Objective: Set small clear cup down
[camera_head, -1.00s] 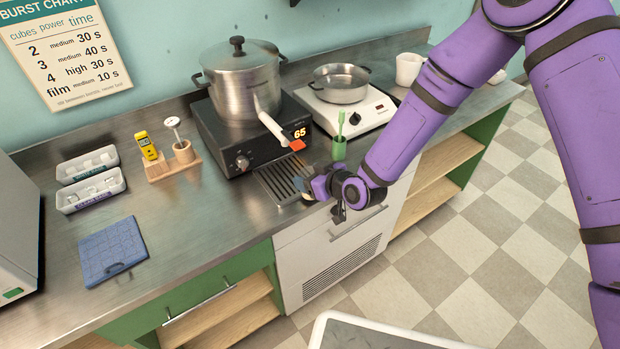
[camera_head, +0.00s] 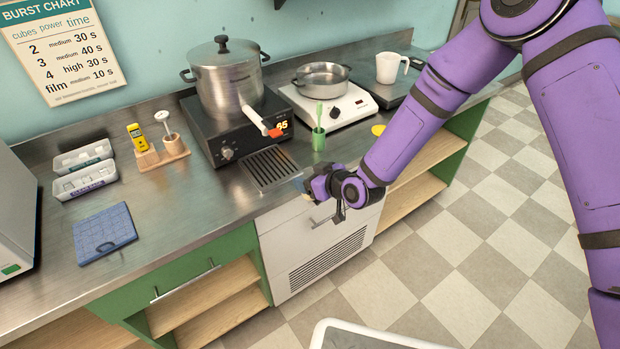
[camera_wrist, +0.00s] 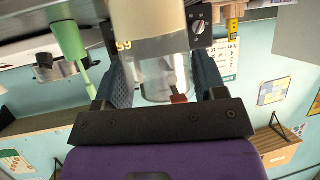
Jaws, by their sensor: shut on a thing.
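My gripper (camera_head: 308,188) is at the counter's front edge, just right of the slotted metal drip tray (camera_head: 270,168). In the wrist view my gripper (camera_wrist: 163,78) is shut on the small clear cup (camera_wrist: 155,60), with one dark finger on each side. The cup is see-through, with a pale tint in its upper part in that view. The wrist picture appears upside down. In the head view my gripper and wrist mostly hide the cup. I cannot tell whether its base touches anything.
A black hotplate (camera_head: 230,133) carries a lidded steel pot (camera_head: 225,80); a white handle with a red end sticks out over the tray. A green cup (camera_head: 318,140) holding a green stick stands close behind my gripper. The counter front left of the tray (camera_head: 195,200) is clear.

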